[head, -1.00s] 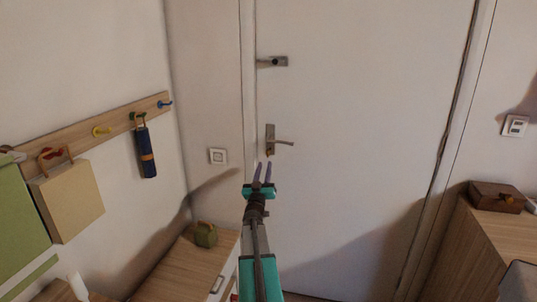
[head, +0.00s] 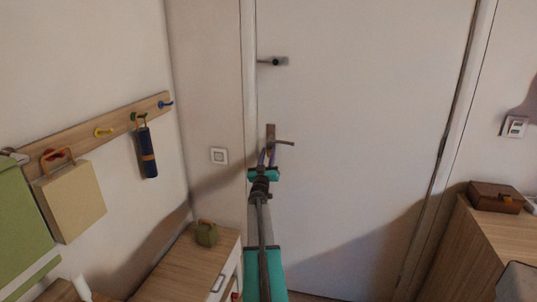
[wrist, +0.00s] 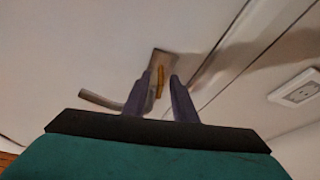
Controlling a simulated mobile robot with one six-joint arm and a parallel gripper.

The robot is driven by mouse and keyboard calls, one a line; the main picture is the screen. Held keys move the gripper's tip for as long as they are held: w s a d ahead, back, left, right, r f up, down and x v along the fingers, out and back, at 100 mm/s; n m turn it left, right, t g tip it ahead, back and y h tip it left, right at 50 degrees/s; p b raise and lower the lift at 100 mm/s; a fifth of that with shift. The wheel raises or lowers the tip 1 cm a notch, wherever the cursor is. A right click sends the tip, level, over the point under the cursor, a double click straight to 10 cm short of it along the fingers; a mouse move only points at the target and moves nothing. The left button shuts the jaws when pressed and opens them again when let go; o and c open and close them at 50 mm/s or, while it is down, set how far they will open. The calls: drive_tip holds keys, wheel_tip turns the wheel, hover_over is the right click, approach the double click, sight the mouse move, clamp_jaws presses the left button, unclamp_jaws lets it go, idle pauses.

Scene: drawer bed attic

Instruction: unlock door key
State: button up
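The white door (head: 370,120) is closed, with a metal handle plate (head: 270,131) near its left edge. A lever handle (head: 284,142) points right from the plate in the head view; it points left in the wrist view (wrist: 100,99). A small golden key (wrist: 160,78) sits at the plate (wrist: 161,60) in the wrist view, seemingly in its keyhole. My gripper (head: 267,152) is at the lower part of the plate. In the wrist view its two fingers (wrist: 161,80) are apart, one on each side of the key, with gaps visible. The key is hidden in the head view.
A second lock fitting (head: 274,61) is higher on the door. A hook rail (head: 70,137) with hanging bags is on the left wall. A low wooden cabinet (head: 172,264) stands lower left and a dresser (head: 490,240) at right. A light switch (head: 219,156) is left of the door.

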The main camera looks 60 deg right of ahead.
drive_tip(key=shift+d, duration=0.1)
clamp_jaws()
drive_tip(key=shift+m+b, duration=0.45)
drive_tip(key=shift+m, duration=0.05)
drive_tip(key=shift+m+g, duration=0.4)
drive_tip(key=shift+r+m+g+h+b, duration=0.1)
drive_tip(key=shift+m+g+h+b, duration=0.35)
drive_tip(key=shift+m, duration=0.45)
unclamp_jaws()
